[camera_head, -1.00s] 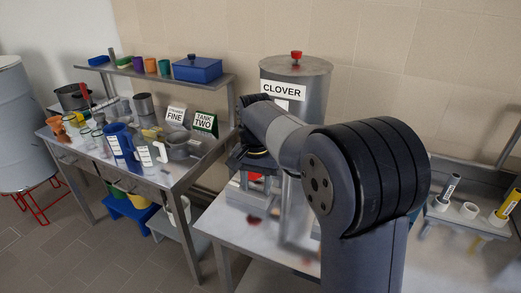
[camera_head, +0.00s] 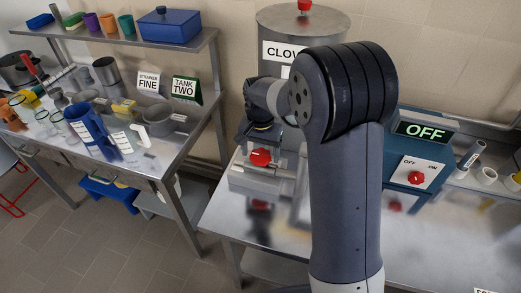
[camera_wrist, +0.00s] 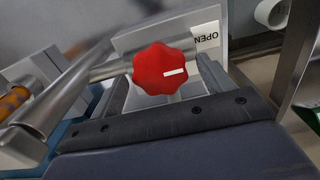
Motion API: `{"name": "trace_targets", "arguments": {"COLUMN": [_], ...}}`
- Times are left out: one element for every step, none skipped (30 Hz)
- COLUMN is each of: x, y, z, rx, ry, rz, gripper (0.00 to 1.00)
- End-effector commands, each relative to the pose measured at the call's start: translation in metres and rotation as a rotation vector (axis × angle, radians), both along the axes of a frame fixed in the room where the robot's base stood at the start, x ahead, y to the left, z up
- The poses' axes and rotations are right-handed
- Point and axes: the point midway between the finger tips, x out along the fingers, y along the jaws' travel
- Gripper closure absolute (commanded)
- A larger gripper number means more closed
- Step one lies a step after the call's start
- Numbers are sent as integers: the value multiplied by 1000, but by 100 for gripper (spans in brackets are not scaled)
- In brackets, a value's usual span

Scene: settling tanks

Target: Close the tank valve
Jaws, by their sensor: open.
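The tank valve has a red lobed knob (camera_head: 261,157) in front of the steel tank (camera_head: 341,25) labelled CLOVER. In the wrist view the knob (camera_wrist: 162,70) is close and near the middle, with a white mark towards the right. An upside-down OPEN label (camera_wrist: 207,37) sits beside it at the right. My gripper (camera_wrist: 165,88) is open, with one finger to the left of the knob and one to the right. I cannot tell whether either finger touches it. In the head view my gripper (camera_head: 262,132) is just above the knob, partly hidden by my arm.
A blue box (camera_head: 422,148) with an OFF display and its own red knob stands right of my arm. The left bench (camera_head: 135,165) holds jugs, glasses and signs reading FINE and TANK TWO. The steel table (camera_head: 275,235) front is mostly clear.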

Motion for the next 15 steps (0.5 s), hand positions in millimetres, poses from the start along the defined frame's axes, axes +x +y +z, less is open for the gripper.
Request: {"name": "trace_targets", "arguments": {"x": [0,0,0,0,0,0,0,0,0,0,0,0,0,0,0], "y": [0,0,0,0,0,0,0,0,0,0,0,0,0,0,0], "z": [0,0,0,0,0,0,0,0,0,0,0,0,0,0,0], "rx": [0,0,0,0,0,0,0,0,0,0,0,0,0,0,0], "ry": [0,0,0,0,0,0,0,0,0,0,0,0,0,0,0], "rz": [0,0,0,0,0,0,0,0,0,0,0,0,0,0,0], "gripper": [23,23,23,23,23,25,27,30,33,36,38,41,44,46,49]}}
